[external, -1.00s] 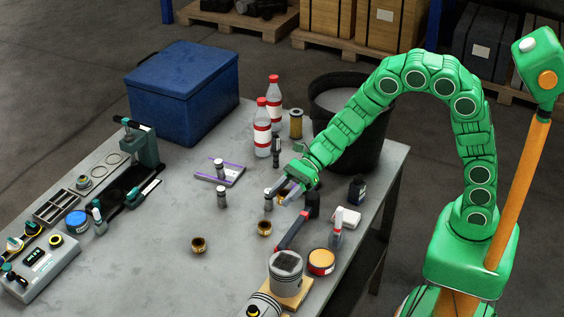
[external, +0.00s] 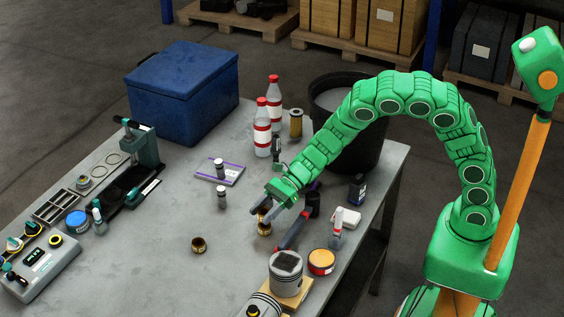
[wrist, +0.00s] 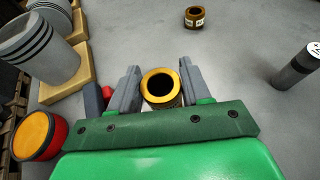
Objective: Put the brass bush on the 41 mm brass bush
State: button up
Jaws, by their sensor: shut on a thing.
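My gripper (external: 261,213) is shut on a brass bush (wrist: 161,87). In the wrist view the bush sits upright between the two grey fingers, its dark bore facing the camera. In the external view this bush (external: 264,228) is partly covered by the fingers, and I cannot tell whether it touches the table. A second brass bush (external: 198,245) stands alone on the table to the lower left. It also shows at the top of the wrist view (wrist: 195,17), with a pale label too small to read. Nothing sits on it.
A grey pin (external: 222,196) stands left of my gripper; it shows in the wrist view (wrist: 298,68). A piston on a wooden block (external: 286,272), a red-and-orange tin (external: 321,262) and a hammer (external: 292,233) lie nearby. The table between the bushes is clear.

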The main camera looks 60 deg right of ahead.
jog(key=shift+f, duration=1.1)
jog(key=shift+f, duration=0.15)
jog(key=o, duration=1.3)
jog(key=shift+o, duration=0.2)
jog(key=shift+d+r, duration=0.1)
jog(key=shift+r, duration=0.1)
jog(key=v, duration=0.4)
jog(key=shift+d+r, duration=0.1)
jog(key=shift+d, duration=0.15)
notch_tip(320, 180, up, 7)
jog(key=shift+s, duration=0.2)
